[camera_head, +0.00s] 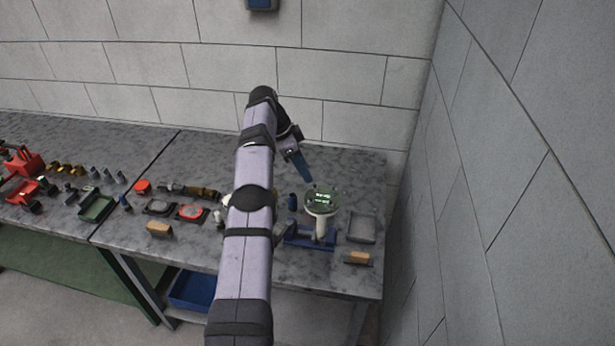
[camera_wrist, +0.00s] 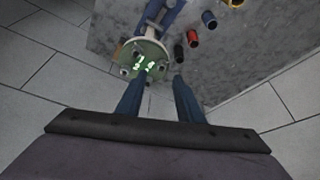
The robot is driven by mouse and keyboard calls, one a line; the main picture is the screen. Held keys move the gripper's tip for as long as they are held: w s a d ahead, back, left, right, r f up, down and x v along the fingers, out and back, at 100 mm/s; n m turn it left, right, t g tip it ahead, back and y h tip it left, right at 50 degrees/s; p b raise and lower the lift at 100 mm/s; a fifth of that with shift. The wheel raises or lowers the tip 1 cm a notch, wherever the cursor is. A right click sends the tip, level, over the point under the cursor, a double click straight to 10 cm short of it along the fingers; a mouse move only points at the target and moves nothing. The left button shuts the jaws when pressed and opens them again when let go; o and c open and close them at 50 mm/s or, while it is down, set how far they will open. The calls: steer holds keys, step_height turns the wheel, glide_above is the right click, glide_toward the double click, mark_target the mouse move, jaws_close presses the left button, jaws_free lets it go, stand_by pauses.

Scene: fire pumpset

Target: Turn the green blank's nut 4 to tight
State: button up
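The green blank (camera_head: 318,207) is a round disc on a pale flange, held up above a blue vise (camera_head: 308,237) at the right of the bench. In the wrist view the green blank (camera_wrist: 147,58) has bright green glowing marks and several small grey nuts or studs around its rim. I cannot tell which one is nut 4. My gripper (camera_wrist: 160,77) has two blue fingers, apart, with their tips at the blank's near edge in the picture. I see nothing clearly held between them. In the head view my gripper (camera_head: 309,180) points down just behind the blank; contact is not clear.
Blue, red and black cylinders (camera_wrist: 193,38) stand near the blank. A grey tray (camera_head: 361,228) and a wooden block (camera_head: 357,258) lie to its right. Red parts and fittings (camera_head: 190,212) lie left of my arm. A wall (camera_head: 480,180) closes the right side.

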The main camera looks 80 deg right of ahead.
step_height(320, 180, up, 6)
steer(key=m+h+b, duration=0.1)
steer(key=b, duration=0.4)
glide_above(315, 186)
steer(key=s+a, duration=0.1)
steer(key=s, duration=0.1)
steer(key=s+a+r+t+b, duration=0.1)
steer(key=s+a+r+b, duration=0.1)
steer(key=s+a+b, duration=0.15)
steer(key=w+f+n+t+h+b, duration=0.1)
steer(key=w+f+n, duration=0.4)
steer(key=n, duration=0.8)
step_height(315, 186, down, 2)
steer(key=shift+w+d+f+t+h, duration=0.3)
steer(key=shift+w+t, duration=0.1)
steer(key=shift+t, duration=0.5)
steer(key=shift+p+x, duration=1.55)
steer(key=shift+x, duration=2.05)
steer(key=shift+a, duration=0.1)
jaws_close()
